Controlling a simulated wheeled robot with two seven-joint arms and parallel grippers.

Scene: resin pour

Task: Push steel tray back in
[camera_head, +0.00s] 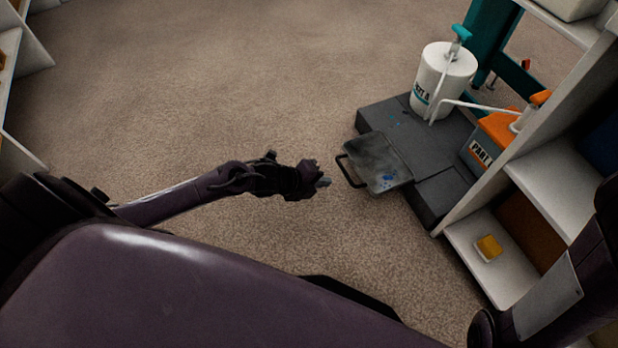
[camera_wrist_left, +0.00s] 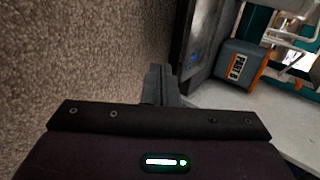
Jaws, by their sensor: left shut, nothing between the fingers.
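The steel tray (camera_head: 376,163) is a grey plate with blue stains, sticking out to the left from the dark grey base (camera_head: 408,131). Its black loop handle (camera_head: 346,171) is on its left edge. My left gripper (camera_head: 324,182) is shut and empty, a little left of the handle, with a small gap visible between them. In the left wrist view, my left gripper's fingers (camera_wrist_left: 162,84) are together. The tray shows there in part as a grey surface (camera_wrist_left: 203,38) beyond them. My right arm shows at the lower right, but its gripper is out of view.
A white pump container (camera_head: 440,82) and an orange-topped Part B container (camera_head: 487,143) stand on the base. A white shelf unit (camera_head: 545,165) stands close on the right, with a yellow item (camera_head: 488,247) on a low shelf.

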